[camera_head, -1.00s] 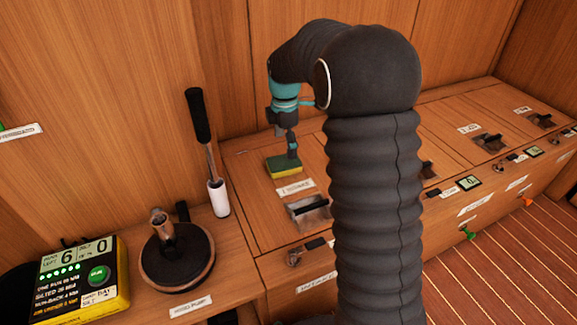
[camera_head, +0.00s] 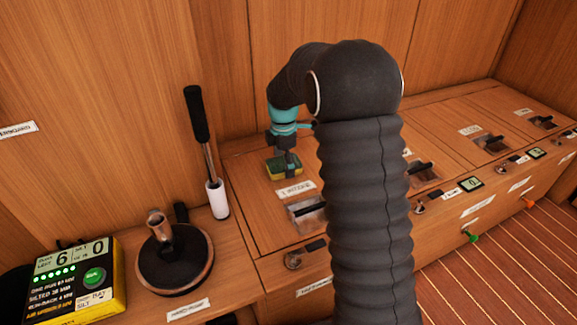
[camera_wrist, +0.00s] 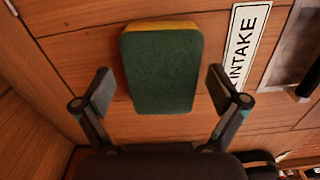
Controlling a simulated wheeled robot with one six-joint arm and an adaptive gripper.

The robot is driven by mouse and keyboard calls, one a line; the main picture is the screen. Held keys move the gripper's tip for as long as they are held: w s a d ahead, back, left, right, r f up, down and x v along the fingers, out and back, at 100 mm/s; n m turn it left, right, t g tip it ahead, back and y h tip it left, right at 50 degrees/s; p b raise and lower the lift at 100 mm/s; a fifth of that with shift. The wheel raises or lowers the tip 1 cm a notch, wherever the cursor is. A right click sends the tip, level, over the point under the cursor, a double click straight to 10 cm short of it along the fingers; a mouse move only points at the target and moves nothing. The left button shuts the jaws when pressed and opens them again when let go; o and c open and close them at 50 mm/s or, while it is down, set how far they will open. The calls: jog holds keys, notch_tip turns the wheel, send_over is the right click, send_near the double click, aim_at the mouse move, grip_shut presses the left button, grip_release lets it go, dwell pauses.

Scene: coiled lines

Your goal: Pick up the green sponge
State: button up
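The green sponge (camera_head: 279,167), with a yellow underside, lies on the wooden locker lid near the back wall. In the wrist view the sponge (camera_wrist: 162,68) shows its dark green top, with a yellow edge at the far end. My gripper (camera_wrist: 160,92) is open, with one finger on each side of the sponge's near part and a gap on both sides. In the head view my gripper (camera_head: 287,165) is right over the sponge and partly hides it. Whether a finger touches the lid cannot be told.
An intake label (camera_head: 295,190) and a latch handle (camera_head: 308,212) lie just in front of the sponge. A black-handled lever (camera_head: 205,150) stands to the left, beside a round pump (camera_head: 174,258) and a yellow display box (camera_head: 75,285). The wooden wall rises close behind.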

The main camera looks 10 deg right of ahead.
jog(key=c, duration=0.6)
jog(key=shift+c, duration=0.2)
jog(key=shift+r, duration=0.6)
jog(key=r, duration=0.2)
jog(key=r+p, duration=0.1)
jog(key=shift+s+d+r, duration=0.1)
jog(key=shift+d+r, duration=0.15)
jog(key=s+d+r+p, duration=0.1)
jog(key=s+d+r, duration=0.4)
jog(key=d, duration=0.4)
jog(key=shift+s+d+r, duration=0.3)
jog(key=shift+s+r, duration=0.05)
jog(key=shift+r, duration=0.3)
